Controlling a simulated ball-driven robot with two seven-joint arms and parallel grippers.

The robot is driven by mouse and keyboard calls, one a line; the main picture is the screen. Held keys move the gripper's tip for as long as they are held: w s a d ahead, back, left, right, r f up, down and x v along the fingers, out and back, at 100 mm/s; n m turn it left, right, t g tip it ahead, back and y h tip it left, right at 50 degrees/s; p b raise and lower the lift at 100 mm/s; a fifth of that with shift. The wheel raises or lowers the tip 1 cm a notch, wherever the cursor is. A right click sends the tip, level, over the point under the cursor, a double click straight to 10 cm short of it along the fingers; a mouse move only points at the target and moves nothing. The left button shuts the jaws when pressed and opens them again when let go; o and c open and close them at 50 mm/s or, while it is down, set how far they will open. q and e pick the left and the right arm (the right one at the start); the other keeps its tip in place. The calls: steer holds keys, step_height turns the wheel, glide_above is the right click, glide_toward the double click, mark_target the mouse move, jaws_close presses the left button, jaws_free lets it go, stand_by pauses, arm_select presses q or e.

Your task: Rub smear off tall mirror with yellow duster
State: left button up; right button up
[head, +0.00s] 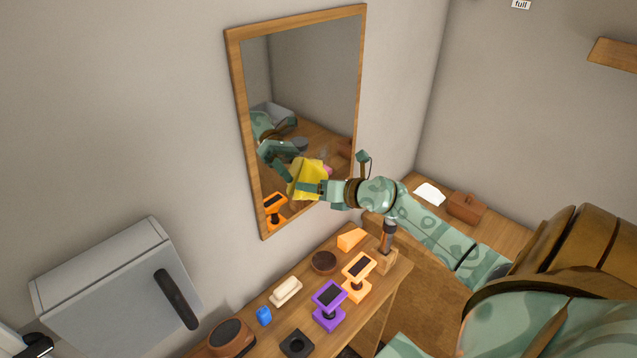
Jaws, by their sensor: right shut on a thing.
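The tall mirror (290,75) in a wooden frame hangs upright on the grey wall. My right gripper (313,188) is shut on the yellow duster (303,177), which is at the lower middle of the mirror glass. I cannot tell for certain whether the cloth touches the glass. A small pink patch (327,170) shows just right of the duster; it may be the smear or a reflection. The duster and gripper hide part of the glass. My left gripper is not in view.
A grey box (110,290) with a dark handle is at left. A brown box (466,207) stands at right.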

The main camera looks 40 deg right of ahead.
mark_target(319, 161)
steer(key=shift+w+d+r+p, duration=0.1)
steer(key=shift+d+r+p, duration=0.2)
steer(key=shift+d+r, duration=0.65)
steer(key=shift+w+d+r+p, duration=0.1)
steer(key=shift+d+r+p, duration=0.1)
steer(key=shift+d+r, duration=0.6)
steer(key=shift+d+r+p, duration=0.15)
steer(key=shift+d+r, duration=0.4)
steer(key=shift+r, duration=0.45)
